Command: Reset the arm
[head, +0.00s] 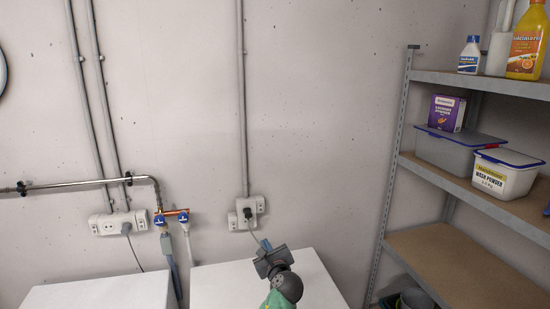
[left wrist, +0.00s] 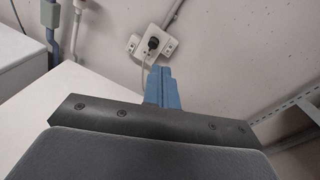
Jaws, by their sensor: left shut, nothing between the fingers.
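My left gripper (head: 266,245) shows at the lower middle of the head view, over the white top of the right machine (head: 220,284). Its blue fingers also show in the left wrist view (left wrist: 160,82), pressed together with nothing between them. They point toward the wall, just below a wall socket with a black plug (left wrist: 153,43). My right gripper is in neither view.
A second white machine top (head: 95,292) is at the lower left. A metal shelf (head: 480,200) at right holds a purple box (head: 447,113), tubs and bottles. The wall's middle is clear.

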